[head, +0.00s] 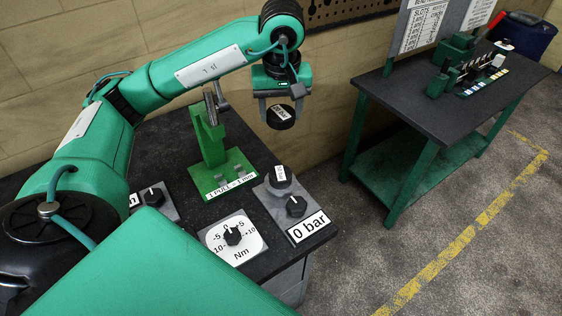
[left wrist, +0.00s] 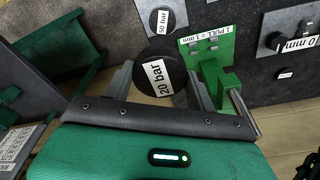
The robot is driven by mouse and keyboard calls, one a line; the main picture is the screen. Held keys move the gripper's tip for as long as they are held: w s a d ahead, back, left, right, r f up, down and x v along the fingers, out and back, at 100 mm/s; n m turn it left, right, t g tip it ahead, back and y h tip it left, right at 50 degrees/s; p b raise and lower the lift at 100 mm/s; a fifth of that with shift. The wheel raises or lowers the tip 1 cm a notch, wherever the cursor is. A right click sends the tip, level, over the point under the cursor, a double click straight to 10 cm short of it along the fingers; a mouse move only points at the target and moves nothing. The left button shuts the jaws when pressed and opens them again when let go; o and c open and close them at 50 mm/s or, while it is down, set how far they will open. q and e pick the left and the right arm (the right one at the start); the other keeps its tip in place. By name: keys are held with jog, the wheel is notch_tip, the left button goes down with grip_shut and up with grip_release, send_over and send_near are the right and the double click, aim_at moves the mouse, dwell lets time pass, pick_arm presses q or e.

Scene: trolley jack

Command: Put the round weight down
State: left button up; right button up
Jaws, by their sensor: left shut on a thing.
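The round weight is a black disc (head: 281,120) with a white label. My left gripper (head: 280,107) is shut on it and holds it in the air, above and to the right of the green lever stand in the head view. In the left wrist view the weight (left wrist: 172,76) reads "20 bar" and sits between the two grey fingers (left wrist: 160,88). My right gripper is not in view.
The dark bench (head: 160,150) carries the green lever stand (head: 208,145), marked "1 PULL = 1 mm", a knob with a "0 bar" sign (head: 309,226) and a Nm dial plate (head: 232,239). A second table (head: 440,95) with small parts stands at the right, across a floor gap.

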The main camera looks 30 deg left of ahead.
pick_arm(q)
jog(key=p, duration=0.4)
send_over(280, 172)
jog(key=f, duration=1.4)
jog(key=shift+s+d, duration=0.15)
jog(key=shift+d, duration=0.05)
notch_tip(280, 172, down, 4)
jog(key=shift+r+p, duration=0.15)
jog(key=shift+p, duration=0.25)
jog(key=shift+f, duration=0.2)
jog(key=o, duration=1.3)
jog(key=shift+o, duration=0.2)
jog(key=shift+r, duration=0.1)
